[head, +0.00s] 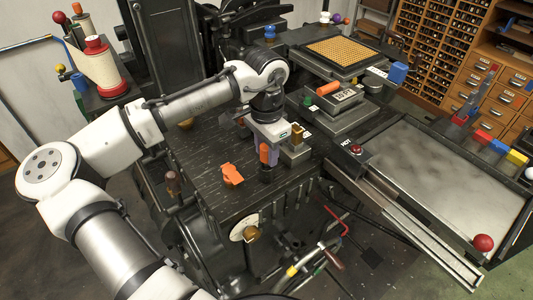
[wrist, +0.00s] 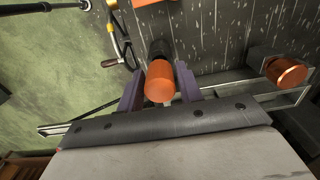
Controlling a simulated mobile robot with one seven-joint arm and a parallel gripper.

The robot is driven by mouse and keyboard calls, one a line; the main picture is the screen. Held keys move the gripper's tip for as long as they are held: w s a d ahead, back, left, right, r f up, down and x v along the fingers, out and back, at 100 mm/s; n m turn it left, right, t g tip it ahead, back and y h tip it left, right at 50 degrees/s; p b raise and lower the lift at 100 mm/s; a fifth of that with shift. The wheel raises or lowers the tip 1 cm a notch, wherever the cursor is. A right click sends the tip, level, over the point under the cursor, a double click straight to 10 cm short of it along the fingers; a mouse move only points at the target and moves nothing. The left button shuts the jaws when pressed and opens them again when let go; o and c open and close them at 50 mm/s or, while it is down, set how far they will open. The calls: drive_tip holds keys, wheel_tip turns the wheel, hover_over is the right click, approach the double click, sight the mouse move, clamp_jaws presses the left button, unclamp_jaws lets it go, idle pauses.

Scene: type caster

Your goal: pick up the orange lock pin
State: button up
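The orange lock pin (head: 264,153) stands upright on the dark, scratched tabletop, with a black lower part beneath its orange top. My gripper (head: 268,158) reaches down over it. In the wrist view the pin's round orange top (wrist: 160,83) is between the two purple fingers of my gripper (wrist: 160,78). The fingers are apart, one on each side of the pin, with what looks like a narrow gap. The pin's foot is partly hidden behind its top in the wrist view.
An orange angular piece (head: 231,175) lies left of the pin. A brass-topped block (head: 297,148) stands close on the right; its copper-coloured round top (wrist: 288,72) shows in the wrist view. The tabletop (head: 205,160) is clear farther left.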

drive_tip(key=c, duration=0.6)
drive_tip(key=shift+r, duration=0.1)
wheel_tip(320, 180, up, 20)
drive_tip(key=b, duration=0.2)
idle(0.4)
